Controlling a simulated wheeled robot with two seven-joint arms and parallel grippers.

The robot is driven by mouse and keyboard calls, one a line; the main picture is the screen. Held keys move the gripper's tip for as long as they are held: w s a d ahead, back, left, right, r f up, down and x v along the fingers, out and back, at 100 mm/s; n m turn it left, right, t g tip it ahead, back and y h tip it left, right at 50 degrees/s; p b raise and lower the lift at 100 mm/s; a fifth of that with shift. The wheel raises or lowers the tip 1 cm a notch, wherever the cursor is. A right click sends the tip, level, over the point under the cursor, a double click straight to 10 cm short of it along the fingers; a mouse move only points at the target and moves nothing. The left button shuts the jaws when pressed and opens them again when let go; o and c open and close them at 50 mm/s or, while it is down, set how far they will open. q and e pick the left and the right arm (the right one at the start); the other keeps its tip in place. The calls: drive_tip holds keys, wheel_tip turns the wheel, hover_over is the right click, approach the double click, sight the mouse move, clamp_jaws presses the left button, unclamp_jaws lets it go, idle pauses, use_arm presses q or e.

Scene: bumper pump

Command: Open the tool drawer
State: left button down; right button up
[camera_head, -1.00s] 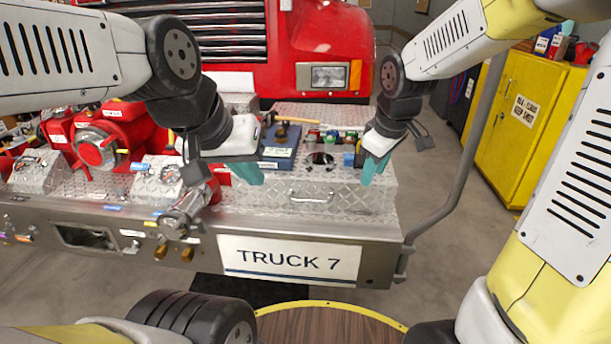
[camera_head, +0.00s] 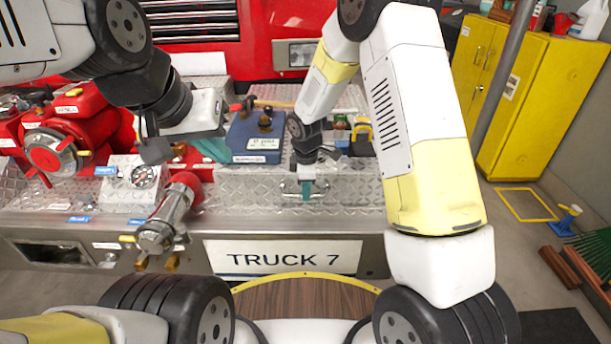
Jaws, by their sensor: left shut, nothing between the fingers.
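The tool drawer (camera_head: 346,190) is a diamond-plate metal front above the truck's bumper. It looks shut. Its bar handle (camera_head: 289,186) is partly hidden by my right gripper (camera_head: 306,191). My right gripper points down with its teal fingertips at the handle; whether they close on the bar cannot be made out. My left gripper (camera_head: 213,149) is shut and empty, with teal fingertips, left of the blue box (camera_head: 257,137) and above the plate deck.
A red pump (camera_head: 60,150), a gauge block (camera_head: 132,182) and a metal nozzle with a red end (camera_head: 172,215) crowd the left of the bumper (camera_head: 110,228). Small items stand on top behind the drawer. A yellow cabinet (camera_head: 540,100) stands at the back right.

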drive_tip(key=shift+w+f, duration=0.15)
drive_tip(key=shift+f, duration=0.7)
clamp_jaws()
idle(0.8)
